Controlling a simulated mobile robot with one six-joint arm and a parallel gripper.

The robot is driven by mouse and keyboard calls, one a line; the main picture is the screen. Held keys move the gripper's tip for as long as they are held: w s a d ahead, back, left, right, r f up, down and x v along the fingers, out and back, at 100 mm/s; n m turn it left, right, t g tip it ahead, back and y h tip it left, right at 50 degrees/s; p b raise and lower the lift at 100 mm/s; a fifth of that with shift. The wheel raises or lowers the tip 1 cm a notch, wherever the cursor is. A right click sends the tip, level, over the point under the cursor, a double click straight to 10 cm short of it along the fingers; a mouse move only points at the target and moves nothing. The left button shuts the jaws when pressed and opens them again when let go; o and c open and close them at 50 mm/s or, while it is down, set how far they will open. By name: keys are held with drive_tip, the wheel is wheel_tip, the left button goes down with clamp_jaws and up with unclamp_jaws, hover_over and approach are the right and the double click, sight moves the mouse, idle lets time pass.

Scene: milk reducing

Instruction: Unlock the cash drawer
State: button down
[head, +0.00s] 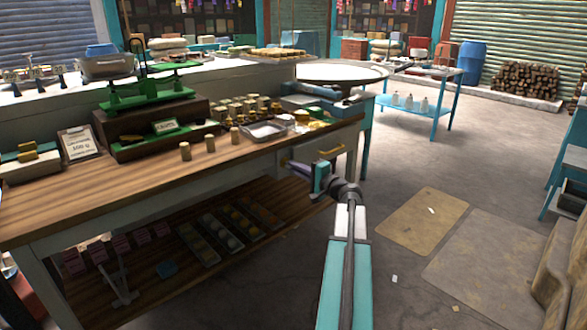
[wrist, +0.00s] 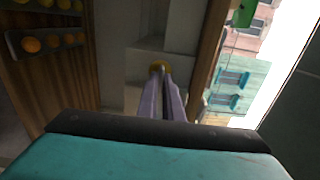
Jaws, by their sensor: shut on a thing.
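The drawer (head: 300,158) is under the right end of the wooden counter, with a brass handle (head: 331,152) on its pale front. It looks closed. My gripper (head: 318,180) is just below and in front of the drawer. In the wrist view my gripper (wrist: 161,72) has its two fingers close together, shut on a small brass-coloured thing (wrist: 157,64). Most of that thing is hidden between the fingertips, and I cannot tell its full shape or whether it touches the drawer front. The lock cannot be made out.
The counter top (head: 60,190) carries a green scale (head: 148,90), a metal tray (head: 264,131) and several small weights. A lower shelf (head: 160,290) holds trays of round goods. A blue table (head: 420,104) stands behind. The floor right of my arm is mostly open, with flat mats (head: 422,218).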

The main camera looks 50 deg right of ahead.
drive_tip(key=shift+w+r, duration=0.1)
drive_tip(key=shift+r, duration=0.05)
drive_tip(key=c, duration=2.2)
unclamp_jaws()
drive_tip(key=shift+f, duration=0.2)
drive_tip(key=s+a, duration=0.1)
drive_tip(key=s, duration=1.3)
drive_tip(key=shift+r, duration=0.15)
